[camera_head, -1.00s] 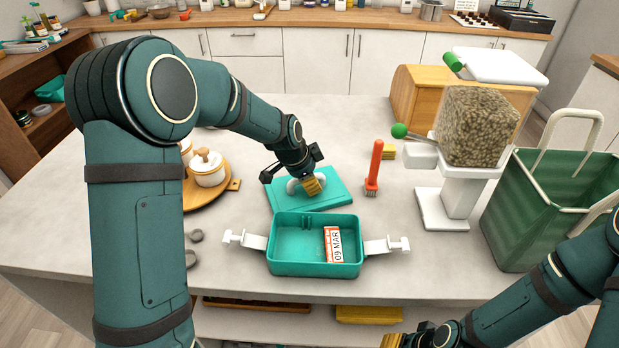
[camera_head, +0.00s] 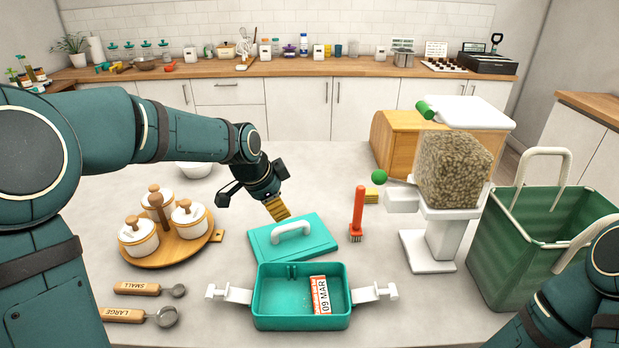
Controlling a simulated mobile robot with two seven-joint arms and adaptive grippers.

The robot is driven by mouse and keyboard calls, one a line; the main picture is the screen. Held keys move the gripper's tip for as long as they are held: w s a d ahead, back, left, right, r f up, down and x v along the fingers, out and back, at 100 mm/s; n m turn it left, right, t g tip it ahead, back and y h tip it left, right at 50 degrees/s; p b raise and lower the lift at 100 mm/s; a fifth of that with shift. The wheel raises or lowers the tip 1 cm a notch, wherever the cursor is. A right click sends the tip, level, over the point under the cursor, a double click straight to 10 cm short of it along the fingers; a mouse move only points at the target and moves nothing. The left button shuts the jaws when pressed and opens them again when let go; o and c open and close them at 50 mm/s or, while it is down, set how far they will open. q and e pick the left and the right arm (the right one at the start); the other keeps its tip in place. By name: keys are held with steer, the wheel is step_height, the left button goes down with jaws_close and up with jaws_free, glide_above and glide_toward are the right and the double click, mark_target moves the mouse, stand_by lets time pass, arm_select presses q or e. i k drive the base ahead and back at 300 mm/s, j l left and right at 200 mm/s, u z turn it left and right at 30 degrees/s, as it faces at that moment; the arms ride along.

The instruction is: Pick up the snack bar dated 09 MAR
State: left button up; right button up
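The snack bar (camera_head: 320,295), white and orange with "09 MAR" printed on it, lies inside the open teal box (camera_head: 268,322), at the right side of its floor. The box's teal lid (camera_head: 264,250), with a pale handle, lies flat behind it. White latches (camera_head: 232,293) spread out from the box's sides. My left gripper (camera_head: 277,208) is above and behind the lid, clear of the bar; its yellow ribbed pad shows, but its opening is unclear. Nothing held can be made out. My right arm is at the lower right, with its gripper out of view.
A round wooden tray (camera_head: 158,257) with white jars stands left, and measuring scoops (camera_head: 150,290) lie in front of it. A grain dispenser (camera_head: 452,170) and green basket (camera_head: 540,240) stand further right.

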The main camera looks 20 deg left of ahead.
mark_target(319, 292)
steer(key=k, duration=1)
